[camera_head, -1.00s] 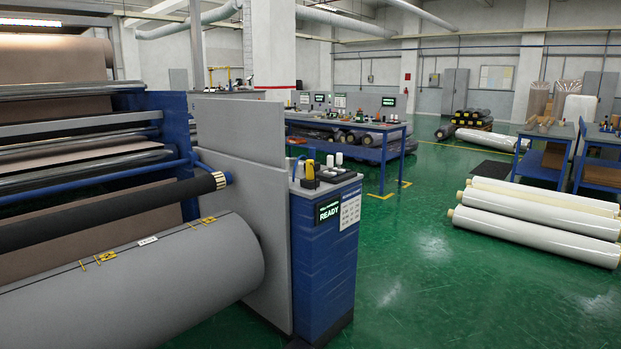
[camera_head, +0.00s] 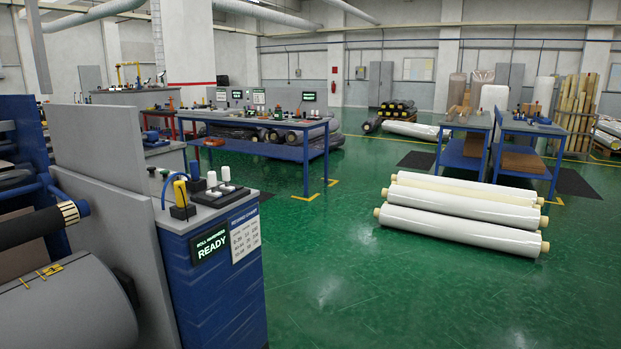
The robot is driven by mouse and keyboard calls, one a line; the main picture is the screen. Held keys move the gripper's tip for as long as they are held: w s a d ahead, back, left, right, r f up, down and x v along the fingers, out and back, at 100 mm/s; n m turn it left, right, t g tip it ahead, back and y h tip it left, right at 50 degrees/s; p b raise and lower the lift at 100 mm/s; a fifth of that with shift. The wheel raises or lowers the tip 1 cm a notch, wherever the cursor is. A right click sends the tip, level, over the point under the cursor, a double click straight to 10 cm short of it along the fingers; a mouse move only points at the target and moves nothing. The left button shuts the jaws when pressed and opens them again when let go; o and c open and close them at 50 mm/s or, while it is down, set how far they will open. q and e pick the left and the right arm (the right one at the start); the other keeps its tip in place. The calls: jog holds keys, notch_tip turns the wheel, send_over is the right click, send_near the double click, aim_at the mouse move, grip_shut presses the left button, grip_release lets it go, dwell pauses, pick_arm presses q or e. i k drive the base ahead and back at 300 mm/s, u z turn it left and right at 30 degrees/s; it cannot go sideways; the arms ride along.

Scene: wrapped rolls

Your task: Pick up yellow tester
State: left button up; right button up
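The yellow tester (camera_head: 181,193) stands upright in a black holder (camera_head: 183,211) on top of the blue cabinet (camera_head: 205,275) at the left. Neither of my grippers shows in the head view.
White bottles and a dark tray (camera_head: 224,195) sit beside the tester. A grey panel and a large grey roll (camera_head: 75,305) stand left of the cabinet. White wrapped rolls (camera_head: 460,215) lie on the floor at right. A blue table (camera_head: 262,124) stands behind. Green floor (camera_head: 340,290) between is clear.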

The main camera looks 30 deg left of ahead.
aim_at(179, 196)
jog(key=u, duration=0.15)
jog(key=i, duration=1.85)
jog(key=u, duration=0.9)
